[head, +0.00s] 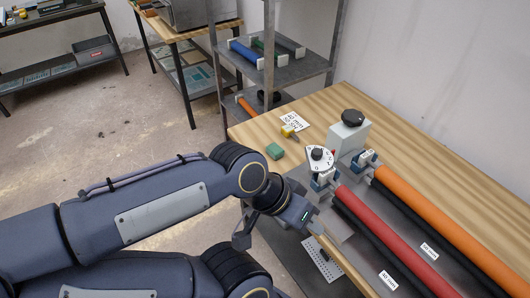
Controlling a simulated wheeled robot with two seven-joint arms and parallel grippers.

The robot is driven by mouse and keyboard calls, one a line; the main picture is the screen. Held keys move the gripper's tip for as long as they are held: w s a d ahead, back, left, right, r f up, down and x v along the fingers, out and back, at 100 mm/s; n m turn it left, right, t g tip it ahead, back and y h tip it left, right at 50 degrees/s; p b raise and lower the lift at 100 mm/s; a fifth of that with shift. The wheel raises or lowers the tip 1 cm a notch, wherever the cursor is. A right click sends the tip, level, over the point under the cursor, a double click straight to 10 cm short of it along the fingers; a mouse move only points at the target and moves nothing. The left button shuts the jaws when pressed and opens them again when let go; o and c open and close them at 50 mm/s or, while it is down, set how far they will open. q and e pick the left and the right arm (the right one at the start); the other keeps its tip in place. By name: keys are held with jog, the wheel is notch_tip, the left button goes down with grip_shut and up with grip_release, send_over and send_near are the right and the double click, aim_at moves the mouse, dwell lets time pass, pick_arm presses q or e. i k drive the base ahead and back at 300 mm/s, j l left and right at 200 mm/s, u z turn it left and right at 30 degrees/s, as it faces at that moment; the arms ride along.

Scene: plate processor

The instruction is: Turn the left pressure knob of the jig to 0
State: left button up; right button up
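The jig (345,241) lies on the wooden table, with a red roller and an orange roller running to the lower right. At the far end of the red roller, the left pressure knob (317,154) is a dark knob on a round white dial. My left gripper (314,222) is just in front of and below this dial, pointing right, apparently apart from the knob. Its fingertips are small and partly hidden, so its opening is unclear. My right gripper is not in view.
A grey block with a black knob (352,117) stands behind the dial. A metal shelf (290,70) stands behind. The table's right back area is clear.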

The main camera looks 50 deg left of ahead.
aim_at(320, 159)
jog(key=u, duration=1.25)
jog(key=i+j+u, duration=0.1)
jog(key=u, duration=0.3)
jog(key=i+j+u, duration=0.15)
jog(key=u, duration=0.3)
